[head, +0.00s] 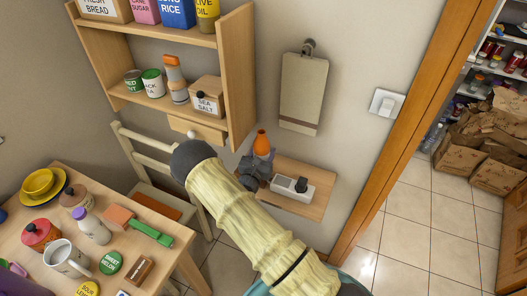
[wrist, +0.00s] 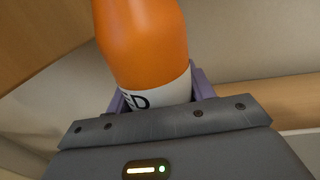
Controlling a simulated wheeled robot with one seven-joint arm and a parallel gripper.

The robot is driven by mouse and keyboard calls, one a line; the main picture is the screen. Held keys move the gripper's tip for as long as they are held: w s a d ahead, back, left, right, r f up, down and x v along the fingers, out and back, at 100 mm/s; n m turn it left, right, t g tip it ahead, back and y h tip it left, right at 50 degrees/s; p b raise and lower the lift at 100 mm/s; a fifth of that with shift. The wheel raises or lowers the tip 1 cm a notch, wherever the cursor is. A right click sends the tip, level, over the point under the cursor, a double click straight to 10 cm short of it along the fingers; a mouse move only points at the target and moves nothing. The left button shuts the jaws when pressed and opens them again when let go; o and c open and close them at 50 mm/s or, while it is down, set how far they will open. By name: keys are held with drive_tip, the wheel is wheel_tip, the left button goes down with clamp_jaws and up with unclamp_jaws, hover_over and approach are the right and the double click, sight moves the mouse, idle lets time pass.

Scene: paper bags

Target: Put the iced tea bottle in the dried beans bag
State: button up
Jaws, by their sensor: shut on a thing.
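The iced tea bottle (wrist: 145,45) is orange with a white label whose visible letters end in "ED". My gripper (wrist: 157,100) is shut on its lower part in the wrist view. In the head view the orange top of the bottle (head: 262,143) sticks up from my gripper (head: 257,165), in front of the wall by a small wooden ledge; the gripper hides its base. Several brown paper bags (head: 490,135) are crowded on the floor past the doorway at right. Their print is too small to read, so I cannot tell which is the dried beans bag.
The small ledge (head: 312,203) carries a white-and-black device (head: 293,188). A wooden shelf (head: 240,70) with groceries is above left. A cluttered table (head: 185,240) stands at lower left. An orange door frame (head: 385,130) edges the doorway; the tiled floor (head: 425,225) beyond is clear.

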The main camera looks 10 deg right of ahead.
drive_tip(key=shift+d, duration=0.1)
drive_tip(key=shift+f, duration=0.15)
drive_tip(key=o, duration=1.1)
drive_tip(key=shift+c, duration=0.2)
drive_tip(key=b+v, duration=0.2)
drive_tip(key=v, duration=1)
